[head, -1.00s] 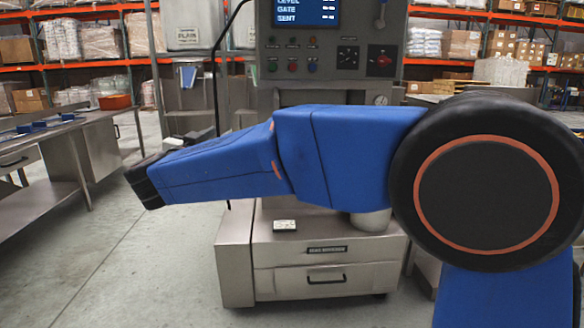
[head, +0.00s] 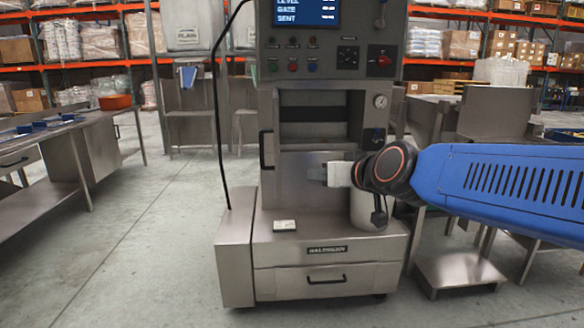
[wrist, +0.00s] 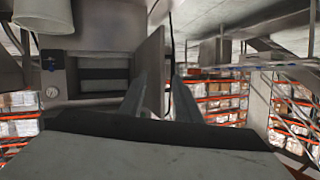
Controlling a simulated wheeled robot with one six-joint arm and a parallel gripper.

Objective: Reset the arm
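My blue arm (head: 500,180) reaches in from the right in the head view. My gripper (head: 314,173) points left in front of the steel machine (head: 270,200), below its dark opening (head: 312,114). In the wrist view the two fingers of my gripper (wrist: 160,85) stand apart with nothing between them. That view shows the machine turned upside down behind the fingers. I cannot tell how close the fingertips are to the machine's front.
A pale cylindrical container (head: 372,212) stands on the machine's base, just below my wrist. A small white label block (head: 285,225) lies on the base. Steel benches stand left (head: 98,150) and right (head: 462,270). The left floor is clear.

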